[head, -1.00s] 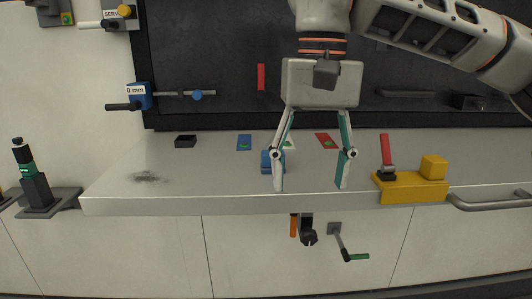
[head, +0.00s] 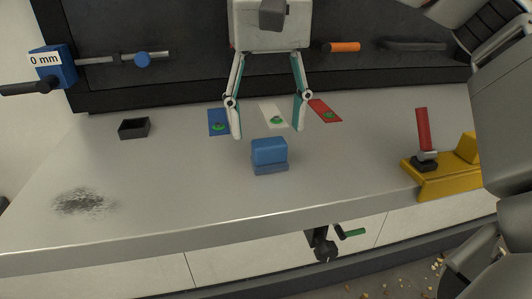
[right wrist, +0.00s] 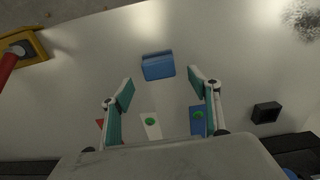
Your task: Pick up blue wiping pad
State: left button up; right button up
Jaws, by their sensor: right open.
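The blue wiping pad (head: 269,152) is a small block with a lighter blue top and a darker base. It rests on the grey worktop (head: 330,180) near the middle. In the right wrist view the pad (right wrist: 158,66) lies just beyond the fingertips, roughly centred between them. My right gripper (head: 268,133) is open and empty, pointing down, with its fingers apart above and behind the pad in the head view. The right gripper also shows in the wrist view (right wrist: 160,82). Nothing hides the pad. My left gripper is not in view.
Blue (head: 219,122), white (head: 272,115) and red (head: 325,110) cards with green marks lie behind the pad. A small black box (head: 134,128) and a dark smudge (head: 84,202) are at left. A yellow block with a red handle (head: 437,181) stands at right.

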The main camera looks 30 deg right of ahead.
aim_at(270, 142)
jog(key=f, duration=0.1)
jog(key=f+b, duration=0.1)
jog(key=f, duration=0.2)
jog(key=shift+s+f, duration=0.35)
jog(key=shift+s, duration=0.05)
jog(key=shift+f, duration=0.25)
jog(key=c, duration=1)
jog(key=shift+c, duration=1.1)
